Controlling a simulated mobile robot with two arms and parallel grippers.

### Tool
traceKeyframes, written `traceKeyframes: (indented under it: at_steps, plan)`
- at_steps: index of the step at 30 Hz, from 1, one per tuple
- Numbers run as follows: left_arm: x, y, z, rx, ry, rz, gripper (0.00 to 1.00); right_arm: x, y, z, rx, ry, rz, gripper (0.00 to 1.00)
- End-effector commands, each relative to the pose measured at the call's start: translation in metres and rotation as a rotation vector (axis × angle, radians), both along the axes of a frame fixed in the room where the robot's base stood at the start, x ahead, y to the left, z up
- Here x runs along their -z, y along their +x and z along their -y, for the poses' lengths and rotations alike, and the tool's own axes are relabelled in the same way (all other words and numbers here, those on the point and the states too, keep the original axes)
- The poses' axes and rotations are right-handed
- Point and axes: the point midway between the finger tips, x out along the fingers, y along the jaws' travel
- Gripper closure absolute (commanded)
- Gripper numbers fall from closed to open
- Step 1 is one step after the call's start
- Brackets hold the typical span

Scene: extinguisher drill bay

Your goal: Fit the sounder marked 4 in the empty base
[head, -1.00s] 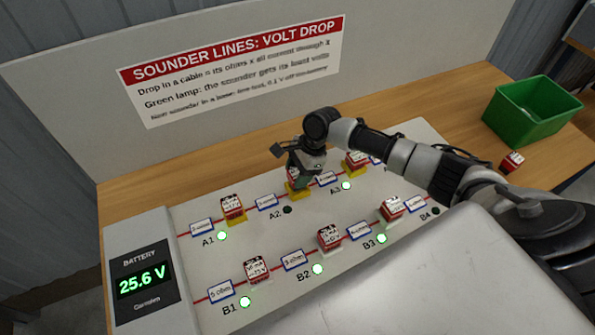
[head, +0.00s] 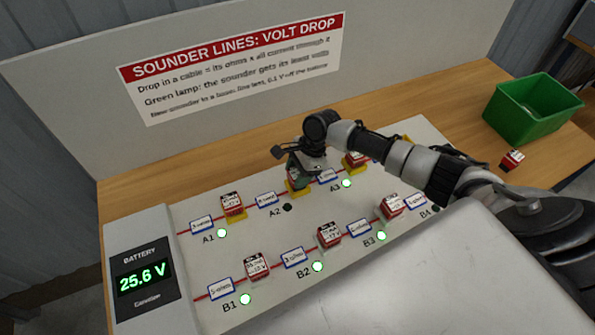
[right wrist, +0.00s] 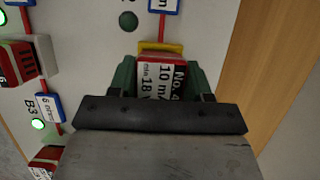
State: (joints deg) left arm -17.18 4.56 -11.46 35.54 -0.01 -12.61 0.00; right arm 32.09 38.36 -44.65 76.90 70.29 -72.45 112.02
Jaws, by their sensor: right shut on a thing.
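The sounder marked No. 4 (right wrist: 158,76) is a red block with a white label reading 10 mA and min 18 V. My right gripper (head: 302,178) is shut on it, with green fingers on both sides in the right wrist view (right wrist: 160,80). The gripper is over the yellow base (head: 294,189) at A2, and the base's edge also shows in the right wrist view (right wrist: 160,47). The sounder is at the base; whether it is fully seated I cannot tell. The A2 lamp (head: 287,208) is dark. My left gripper is not in view.
Red sounders stand at A1 (head: 232,205), A3 (head: 356,159), B1 (head: 257,266), B2 (head: 329,235) and B3 (head: 391,206), with green lamps lit. A battery display (head: 143,278) reads 25.6 V. A green bin (head: 530,122) and a loose red sounder (head: 512,160) are at right.

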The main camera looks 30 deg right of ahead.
Motion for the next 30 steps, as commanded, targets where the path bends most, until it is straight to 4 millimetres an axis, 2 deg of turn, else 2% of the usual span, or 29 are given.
traceKeyframes:
  at_steps: [30]
  plan:
    - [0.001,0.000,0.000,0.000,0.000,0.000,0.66,0.012,0.001,0.000,0.001,0.001,0.002,0.78]
